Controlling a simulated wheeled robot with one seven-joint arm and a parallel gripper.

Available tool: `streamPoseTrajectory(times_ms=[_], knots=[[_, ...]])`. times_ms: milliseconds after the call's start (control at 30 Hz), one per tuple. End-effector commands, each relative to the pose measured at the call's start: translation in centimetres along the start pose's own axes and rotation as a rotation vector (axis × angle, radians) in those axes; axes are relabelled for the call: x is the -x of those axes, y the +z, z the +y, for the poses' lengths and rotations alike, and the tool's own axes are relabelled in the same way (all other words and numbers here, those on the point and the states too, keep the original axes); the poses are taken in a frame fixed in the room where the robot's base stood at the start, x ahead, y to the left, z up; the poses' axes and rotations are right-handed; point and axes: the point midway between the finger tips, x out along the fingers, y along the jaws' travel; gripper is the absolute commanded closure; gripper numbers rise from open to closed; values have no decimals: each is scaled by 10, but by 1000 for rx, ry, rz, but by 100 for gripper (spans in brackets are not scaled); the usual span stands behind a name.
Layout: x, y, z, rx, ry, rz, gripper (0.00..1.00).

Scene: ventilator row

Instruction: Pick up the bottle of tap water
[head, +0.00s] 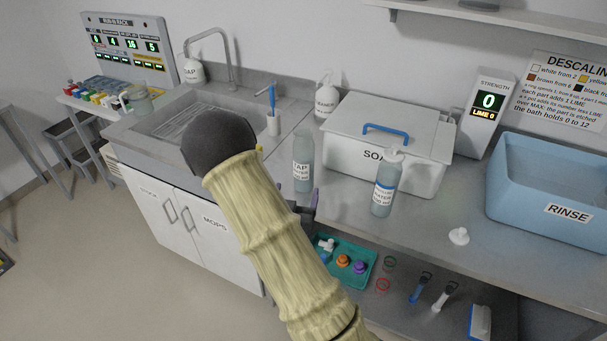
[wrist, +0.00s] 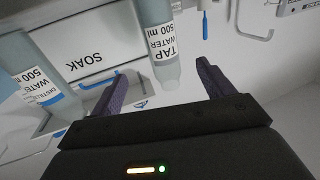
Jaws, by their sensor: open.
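The tap water bottle (head: 303,165) is a clear grey-blue bottle with a white label, upright on the steel counter, left of the soak box. In the wrist view the tap water bottle (wrist: 158,35) shows in the gap between the fingers. My gripper (wrist: 162,70) is open, with a dark purple finger on each side of the bottle's near end; no contact shows. In the head view my pale ridged arm hides most of the gripper, at the counter's front edge. A distilled water bottle (head: 382,192) with a blue-banded label stands to the right; it also shows in the wrist view (wrist: 38,80).
The white soak box (head: 412,160) with a blue handle stands behind the bottles. A blue rinse basin (head: 550,190) is at the right, and the sink (head: 185,135) at the left. A teal tray (head: 363,258) lies on the lower shelf.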

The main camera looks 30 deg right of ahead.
Motion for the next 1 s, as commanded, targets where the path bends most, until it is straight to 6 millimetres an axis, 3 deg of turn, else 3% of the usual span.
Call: streamPoseTrajectory(times_ms=[533,1000], knots=[[-89,-2,0,0,2,1,20],[-100,-1,0,1,0,0,20]])
